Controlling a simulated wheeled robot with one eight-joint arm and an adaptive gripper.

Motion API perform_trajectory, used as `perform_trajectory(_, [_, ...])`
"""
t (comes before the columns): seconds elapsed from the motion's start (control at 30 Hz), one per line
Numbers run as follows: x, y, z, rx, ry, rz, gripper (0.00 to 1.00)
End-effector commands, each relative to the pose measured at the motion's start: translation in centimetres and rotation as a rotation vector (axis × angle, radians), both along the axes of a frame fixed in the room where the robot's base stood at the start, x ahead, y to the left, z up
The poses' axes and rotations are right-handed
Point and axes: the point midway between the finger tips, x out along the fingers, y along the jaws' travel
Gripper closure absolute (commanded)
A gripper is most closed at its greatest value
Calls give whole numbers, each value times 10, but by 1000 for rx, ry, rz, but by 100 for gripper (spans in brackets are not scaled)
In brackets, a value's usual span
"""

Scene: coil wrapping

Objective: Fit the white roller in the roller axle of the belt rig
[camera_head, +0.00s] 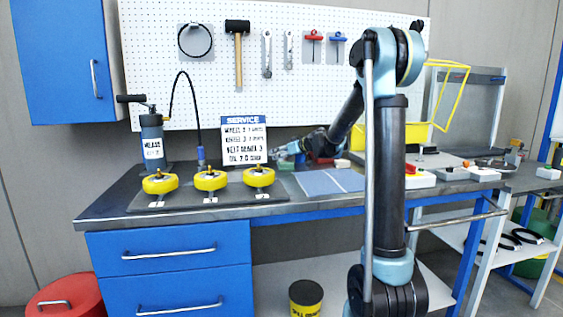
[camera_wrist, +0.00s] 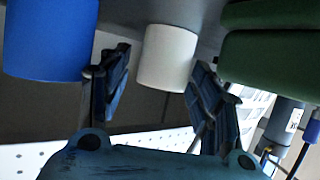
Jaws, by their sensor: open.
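The white roller (camera_wrist: 167,58) is a short smooth cylinder in the wrist view. My gripper (camera_wrist: 158,72) is open, with one dark finger on each side of the roller. A gap shows at the left finger; the right finger is close to the roller's right edge, and I cannot tell whether it touches. In the head view my gripper (camera_head: 281,153) is low over the back of the bench, and I cannot make out the white roller there. I cannot clearly pick out the belt rig or its roller axle in either view.
A blue cylinder (camera_wrist: 50,38) and a green cylinder (camera_wrist: 270,58) flank the white roller closely. Yellow wheels (camera_head: 210,180) stand on a dark mat left of my gripper. A blue-grey mat (camera_head: 330,182) lies clear in front. Boxes with buttons (camera_head: 420,179) stand at the right.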

Motion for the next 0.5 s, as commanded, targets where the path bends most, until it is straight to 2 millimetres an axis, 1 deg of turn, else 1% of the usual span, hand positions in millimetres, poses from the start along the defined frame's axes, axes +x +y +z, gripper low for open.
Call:
perform_trajectory(0.3, [2,4,-2,0,0,1,42])
perform_trajectory(0.33, [2,4,-2,0,0,1,47])
perform_trajectory(0.37, [2,4,-2,0,0,1,53])
perform_trajectory(0.4, [2,4,-2,0,0,1,62])
perform_trajectory(0.47, [2,4,-2,0,0,1,76])
perform_trajectory(0.5, [2,4,-2,0,0,1,85])
